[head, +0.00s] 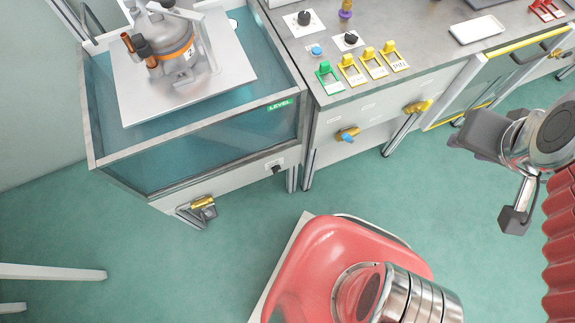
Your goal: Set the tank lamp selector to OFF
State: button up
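A small black knob (277,168) sits on a light plate on the front panel below the water tank (215,150); it looks like the tank lamp selector. Its pointer direction and lettering are too small to read. Two larger black knobs, one at the back (305,18) and one nearer (351,39), stand on white plates on the bench top. My gripper (490,180) is at the right, over the floor, well away from the tank knob. Its two dark fingers appear apart, with nothing between them.
A compressor (168,45) stands on a plate over the tank. Green and yellow tagged switches (362,68), a blue button (316,51) and a blue-handled valve (347,134) are on the bench. A brass fitting (203,204) projects below the tank. Green floor (250,235) in front is clear.

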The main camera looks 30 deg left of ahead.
aim_at(276, 169)
jog(key=z, duration=0.05)
jog(key=k, duration=1.5)
jog(key=u, duration=1.65)
jog(key=i, duration=1)
